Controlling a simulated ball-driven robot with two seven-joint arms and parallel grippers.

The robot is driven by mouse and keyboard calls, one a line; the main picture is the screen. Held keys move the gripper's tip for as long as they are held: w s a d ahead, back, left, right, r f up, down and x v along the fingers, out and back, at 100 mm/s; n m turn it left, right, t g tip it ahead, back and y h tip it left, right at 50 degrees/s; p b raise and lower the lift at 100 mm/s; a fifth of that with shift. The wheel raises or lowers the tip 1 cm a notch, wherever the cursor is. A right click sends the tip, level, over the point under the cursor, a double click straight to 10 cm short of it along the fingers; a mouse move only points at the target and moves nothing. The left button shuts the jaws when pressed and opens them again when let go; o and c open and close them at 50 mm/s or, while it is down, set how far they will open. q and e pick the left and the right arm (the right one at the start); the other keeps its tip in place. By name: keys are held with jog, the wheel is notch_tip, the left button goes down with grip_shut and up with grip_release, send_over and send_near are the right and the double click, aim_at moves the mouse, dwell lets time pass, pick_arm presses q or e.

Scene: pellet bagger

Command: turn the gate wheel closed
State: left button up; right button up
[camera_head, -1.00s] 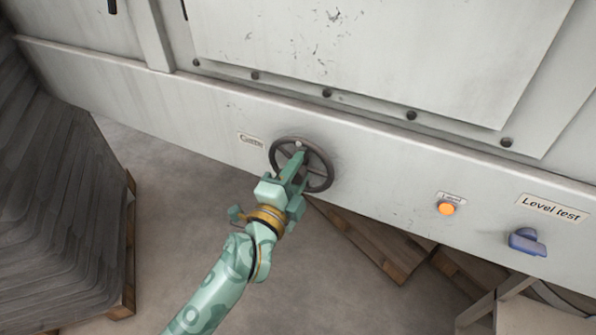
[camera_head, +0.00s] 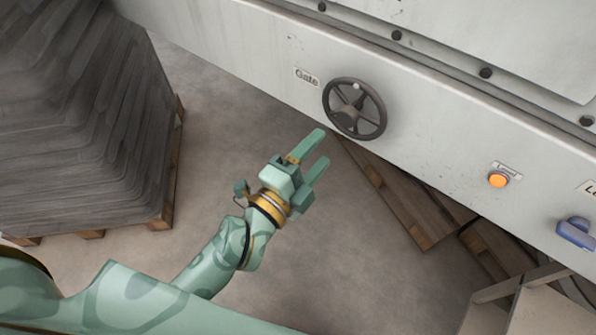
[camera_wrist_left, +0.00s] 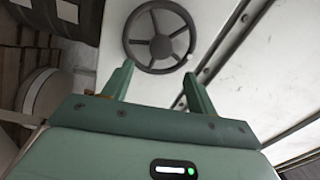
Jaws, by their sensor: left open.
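The dark gate wheel (camera_head: 355,108) has spokes and a small light knob near the top of its rim. It is mounted on the pale machine panel, just right of a "Gate" label (camera_head: 306,77). My left gripper (camera_head: 322,148) is open and empty, below and left of the wheel, clear of it. In the left wrist view the wheel (camera_wrist_left: 159,37) shows ahead, above and between the two green fingers (camera_wrist_left: 158,82). My right gripper is in neither view.
An orange lit button (camera_head: 498,180) and a blue handle (camera_head: 576,233) are on the panel to the right. Wooden pallets (camera_head: 400,195) lie under the machine. A stack of grey bags (camera_head: 80,110) stands on a pallet at left. Bare floor lies between.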

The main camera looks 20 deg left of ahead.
pick_arm(q)
jog(key=v, duration=0.5)
jog(key=shift+s+b, duration=0.1)
jog(key=shift+b, duration=0.25)
jog(key=shift+f, duration=0.1)
